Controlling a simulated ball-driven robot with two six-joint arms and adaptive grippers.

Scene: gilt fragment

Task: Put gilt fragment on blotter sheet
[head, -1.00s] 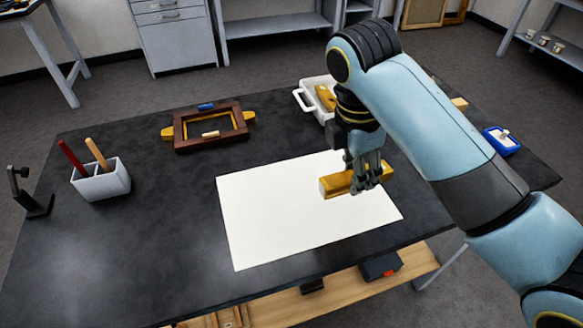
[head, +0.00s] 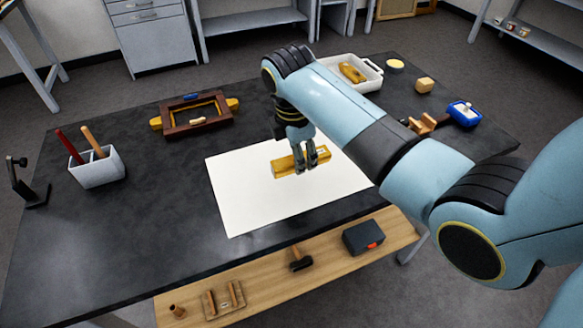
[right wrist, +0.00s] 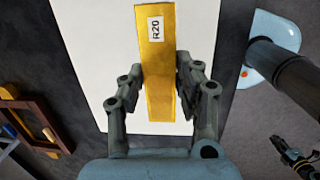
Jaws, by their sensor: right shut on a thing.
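The gilt fragment (head: 287,164) is a gold bar over the right-middle part of the white blotter sheet (head: 245,205). In the right wrist view the fragment (right wrist: 156,75) bears a white label reading R20, with the sheet (right wrist: 92,60) behind it. My right gripper (head: 306,168) is shut on the fragment, a finger on each side of it. I cannot tell whether the fragment touches the sheet or is just above it.
A dark wooden frame (head: 172,128) lies behind the sheet. A pen holder (head: 98,172) stands at left. The front left tabletop is clear.

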